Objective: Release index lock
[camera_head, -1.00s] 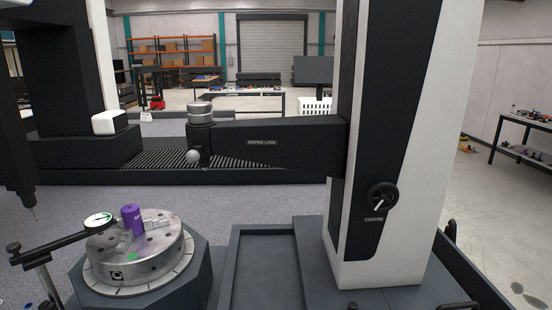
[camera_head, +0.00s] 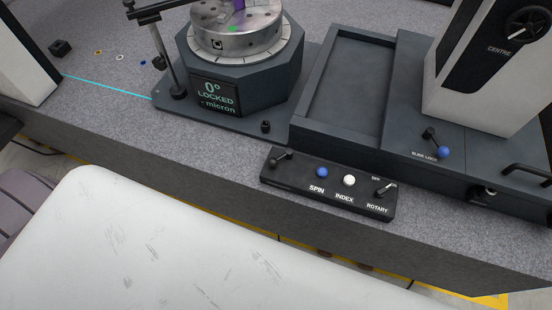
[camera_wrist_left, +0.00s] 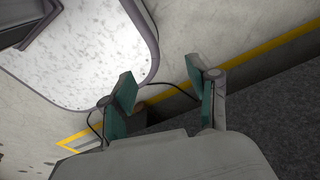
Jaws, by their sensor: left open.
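The control box (camera_head: 328,184) sits on the front edge of the granite bed. It has a black lever (camera_head: 281,159) at its left end, a blue SPIN button (camera_head: 322,173), a white INDEX button (camera_head: 349,180) and a ROTARY switch (camera_head: 384,190). Behind it, the rotary table's display (camera_head: 216,95) reads 0° LOCKED. The round metal table (camera_head: 238,36) is cut off by the top edge. My left gripper (camera_wrist_left: 162,80) shows only in the left wrist view, open and empty, with floor and a yellow line beyond its fingers. My right gripper is not in view.
The SLIDE LOCK lever with blue knob (camera_head: 444,152) and the CENTRE column (camera_head: 485,70) stand to the right of the box. A thin probe stand (camera_head: 165,55) rises at the left. The granite (camera_head: 120,110) left of the rotary table is mostly clear.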

